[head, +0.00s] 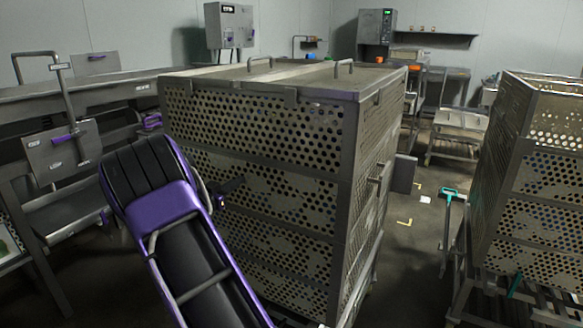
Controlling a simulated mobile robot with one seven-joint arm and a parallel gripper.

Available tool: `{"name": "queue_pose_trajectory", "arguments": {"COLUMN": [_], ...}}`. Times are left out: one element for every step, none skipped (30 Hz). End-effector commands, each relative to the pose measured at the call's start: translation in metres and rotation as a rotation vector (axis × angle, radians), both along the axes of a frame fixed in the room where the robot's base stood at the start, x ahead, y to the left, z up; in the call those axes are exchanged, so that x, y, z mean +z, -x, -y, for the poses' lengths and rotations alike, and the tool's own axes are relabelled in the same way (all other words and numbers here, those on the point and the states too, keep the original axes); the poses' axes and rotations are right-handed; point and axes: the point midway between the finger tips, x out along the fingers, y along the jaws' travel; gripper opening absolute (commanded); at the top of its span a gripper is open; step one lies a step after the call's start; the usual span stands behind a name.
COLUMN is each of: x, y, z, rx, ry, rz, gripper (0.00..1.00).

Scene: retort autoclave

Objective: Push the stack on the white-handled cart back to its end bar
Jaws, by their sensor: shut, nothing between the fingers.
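A tall stack of perforated metal baskets (258,185) stands in the middle of the head view, with a flat lid (290,78) carrying two bar handles. The cart under it is mostly hidden; only part of its frame (367,285) shows at the lower right of the stack. I cannot make out a white handle or the end bar. My gripper (234,185) is a small dark shape, shut and empty, in front of the left part of the stack's near face. My purple and black arm hides the stack's lower left. I cannot tell whether the gripper touches the stack.
A second perforated stack (545,170) stands at right on a cart with a teal handle (448,192). Metal benches (75,95) line the left side. A strip of floor (405,265) lies clear between the stacks. A low metal stand (458,135) is behind.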

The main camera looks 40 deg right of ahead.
Motion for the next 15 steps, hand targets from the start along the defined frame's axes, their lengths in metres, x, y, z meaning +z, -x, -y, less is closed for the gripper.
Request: {"name": "queue_pose_trajectory", "arguments": {"x": [0.005, 0.005, 0.004, 0.004, 0.004, 0.004, 0.004, 0.003, 0.003, 0.003, 0.003, 0.002, 0.002, 0.002, 0.002], "y": [0.003, 0.004, 0.005, 0.006, 0.007, 0.008, 0.009, 0.011, 0.012, 0.013, 0.014, 0.016, 0.017, 0.019, 0.020], "z": [0.005, 0.003, 0.000, -0.003, -0.007, -0.013, -0.017, -0.021, -0.026, -0.029, -0.033, -0.038, -0.041, -0.045, -0.049], "rx": [-0.011, -0.011, -0.011, -0.010, -0.010, -0.009, -0.008, -0.008, -0.007, -0.007, -0.006, -0.006, -0.006, -0.006, -0.006], "ry": [0.008, 0.008, 0.007, 0.006, 0.005, 0.005, 0.004, 0.004, 0.003, 0.003, 0.003, 0.003, 0.002, 0.002, 0.002], "rz": [0.005, 0.005, 0.004, 0.003, 0.003, 0.003, 0.003, 0.001, 0.001, 0.001, 0.001, 0.001, 0.000, 0.001, 0.001], "gripper": [0.00, 0.00, 0.00, 0.00, 0.00, 0.00, 0.00, 0.00, 0.00, 0.00, 0.00, 0.00, 0.00, 0.00, 0.00]}}
